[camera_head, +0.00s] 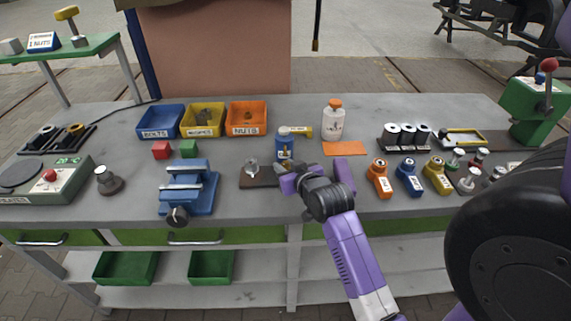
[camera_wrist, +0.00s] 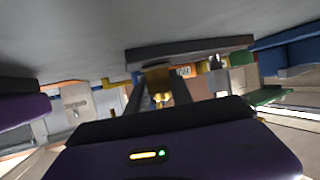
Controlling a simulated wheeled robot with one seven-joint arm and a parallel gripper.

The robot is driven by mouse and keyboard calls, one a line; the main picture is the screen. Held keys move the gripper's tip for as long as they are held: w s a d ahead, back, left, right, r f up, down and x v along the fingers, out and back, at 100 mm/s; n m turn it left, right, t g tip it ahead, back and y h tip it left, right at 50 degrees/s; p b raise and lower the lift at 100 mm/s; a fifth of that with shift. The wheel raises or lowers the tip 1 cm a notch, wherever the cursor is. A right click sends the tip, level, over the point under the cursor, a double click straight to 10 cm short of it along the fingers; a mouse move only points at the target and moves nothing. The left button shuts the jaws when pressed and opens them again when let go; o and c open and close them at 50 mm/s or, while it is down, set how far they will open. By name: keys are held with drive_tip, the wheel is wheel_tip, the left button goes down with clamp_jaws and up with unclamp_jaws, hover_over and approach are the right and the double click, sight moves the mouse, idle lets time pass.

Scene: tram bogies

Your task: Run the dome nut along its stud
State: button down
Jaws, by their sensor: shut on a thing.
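A dark board (camera_head: 258,183) lies on the bench, and it also shows upside down in the wrist view (camera_wrist: 215,46). A brass-coloured piece, which looks like the dome nut (camera_wrist: 158,80), stands at the board between my two fingers. A small silvery fitting (camera_head: 251,165) stands on the board's left part, clear of my gripper.
A blue vise (camera_head: 187,188) is to the left. Orange, blue and yellow tools (camera_head: 409,178) stand to the right. Bins (camera_head: 161,135) line the back. Bare bench top lies in front of the board.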

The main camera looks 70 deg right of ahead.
drive_tip(key=m+g+h, duration=0.1)
drive_tip(key=m+g, duration=0.1)
drive_tip(key=shift+w+m+h, duration=0.1)
drive_tip(key=shift+m+h, duration=0.2)
drive_tip(key=shift+h, duration=0.1)
drive_tip(key=m+g+h+b, duration=0.1)
drive_tip(key=m+g, duration=0.1)
drive_tip(key=m+g+b, duration=0.1)
drive_tip(key=g+b, duration=0.1)
drive_tip(key=shift+w+f+m+g+h, duration=0.1)
drive_tip(key=shift+f+m+g+h, duration=0.05)
drive_tip(key=shift+m+g+h, duration=0.2)
drive_tip(key=shift+r+m+g+b, duration=0.2)
drive_tip(key=shift+m+g+b, duration=1.6)
drive_tip(key=shift+m+g, duration=0.7)
drive_tip(key=shift+g, duration=0.25)
drive_tip(key=c, duration=1.1)
unclamp_jaws()
drive_tip(key=shift+s, duration=0.2)
drive_tip(key=shift+b+v, duration=0.4)
drive_tip(key=shift+v, duration=3.5)
